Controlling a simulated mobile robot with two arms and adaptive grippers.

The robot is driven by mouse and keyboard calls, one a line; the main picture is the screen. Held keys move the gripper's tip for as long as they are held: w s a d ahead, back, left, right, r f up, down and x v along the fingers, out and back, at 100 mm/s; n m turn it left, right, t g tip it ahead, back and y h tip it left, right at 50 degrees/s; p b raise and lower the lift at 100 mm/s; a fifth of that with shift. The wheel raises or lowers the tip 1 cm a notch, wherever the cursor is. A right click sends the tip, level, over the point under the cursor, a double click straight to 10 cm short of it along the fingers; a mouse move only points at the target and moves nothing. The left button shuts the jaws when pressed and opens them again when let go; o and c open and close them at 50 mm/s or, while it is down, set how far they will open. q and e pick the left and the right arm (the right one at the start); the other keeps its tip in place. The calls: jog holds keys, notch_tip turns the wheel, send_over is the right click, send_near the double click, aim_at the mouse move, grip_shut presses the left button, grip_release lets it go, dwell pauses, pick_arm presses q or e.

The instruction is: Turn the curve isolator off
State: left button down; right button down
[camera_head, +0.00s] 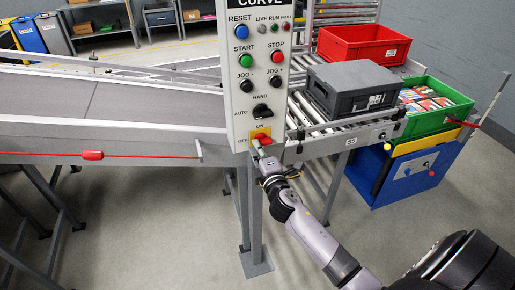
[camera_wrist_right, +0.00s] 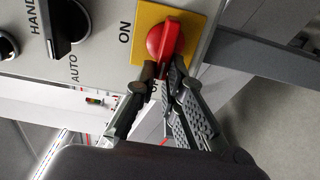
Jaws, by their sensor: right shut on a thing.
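The curve isolator is a red rotary knob (camera_head: 263,138) on a yellow plate (camera_head: 256,131) at the bottom of the grey CURVE panel (camera_head: 240,100). My right gripper (camera_head: 259,146) reaches it from below. In the right wrist view the gripper (camera_wrist_right: 165,72) is shut on the lower end of the red knob (camera_wrist_right: 163,40). The knob's ridge runs roughly up and down there, with its lower end towards the partly hidden OFF label. The ON label (camera_wrist_right: 125,32) is clear, left of the yellow plate (camera_wrist_right: 190,22). My left gripper is not in view.
Above the isolator are the HAND/AUTO switch (camera_head: 261,110) and several push buttons and lamps. A conveyor (camera_head: 100,100) runs left, with a red pull cord (camera_head: 92,155). A grey crate (camera_head: 350,88), red crate (camera_head: 362,45) and green crate (camera_head: 437,105) stand right. Floor below is open.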

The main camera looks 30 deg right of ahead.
dwell(0.5)
jog(key=c, duration=1.7)
grip_release()
jog(key=shift+f, duration=0.1)
jog(key=v, duration=1.2)
